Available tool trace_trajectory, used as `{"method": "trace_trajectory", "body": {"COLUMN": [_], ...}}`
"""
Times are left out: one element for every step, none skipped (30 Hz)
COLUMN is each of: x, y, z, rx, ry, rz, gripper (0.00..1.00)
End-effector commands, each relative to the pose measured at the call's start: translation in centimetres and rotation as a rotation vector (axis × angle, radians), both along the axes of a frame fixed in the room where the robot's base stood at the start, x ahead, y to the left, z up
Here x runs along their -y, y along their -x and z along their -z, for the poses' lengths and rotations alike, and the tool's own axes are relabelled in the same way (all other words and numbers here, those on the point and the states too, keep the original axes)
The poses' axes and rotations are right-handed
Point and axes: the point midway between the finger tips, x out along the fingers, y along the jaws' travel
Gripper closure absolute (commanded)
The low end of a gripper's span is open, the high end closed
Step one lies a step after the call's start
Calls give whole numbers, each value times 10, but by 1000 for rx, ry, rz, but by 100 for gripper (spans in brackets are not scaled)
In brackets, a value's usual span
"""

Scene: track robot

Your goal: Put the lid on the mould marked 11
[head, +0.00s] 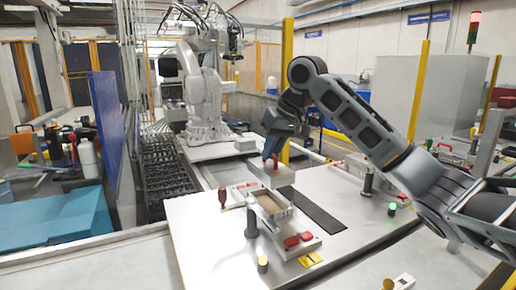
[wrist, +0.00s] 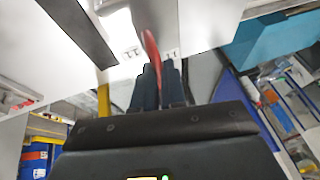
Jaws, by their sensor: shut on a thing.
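My gripper (head: 273,152) is shut on the red handle of a pale grey lid (head: 280,177). The lid hangs above the table, behind the open mould in the head view. In the wrist view my gripper (wrist: 160,86) has its dark fingers around the red handle (wrist: 151,46). An open box-shaped mould (head: 268,222) sits on the pale table, with its light interior showing. No number on the mould can be read.
Red clamps (head: 298,240) sit at the mould's front end, and a dark post (head: 251,220) stands at its left. Another dark post (head: 368,182) stands to the right. A dark slot (head: 318,212) crosses the pale table (head: 205,245). A white robot arm (head: 200,90) stands behind.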

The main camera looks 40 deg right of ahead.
Motion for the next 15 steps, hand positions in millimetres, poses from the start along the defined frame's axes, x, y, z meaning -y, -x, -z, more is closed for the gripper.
{"method": "trace_trajectory", "body": {"x": [1,1,1,1,1,1,1,1,1,1,1,1,1,1,1], "y": [1,1,1,1,1,1,1,1,1,1,1,1,1,1,1], "z": [1,2,4,5,7,9,12,14,18,20,23,27,30,32,36], "rx": [1,1,1,1,1,1,1,1,1,1,2,2,2,2,2], "ry": [1,1,1,1,1,1,1,1,1,1,1,1,1,2,2], "rz": [3,3,3,3,3,2,2,2,2,3,3,3,3,3,3], "gripper": [100,100,100,100,100,100,100,100,100,100,100,100,100,100,100]}}
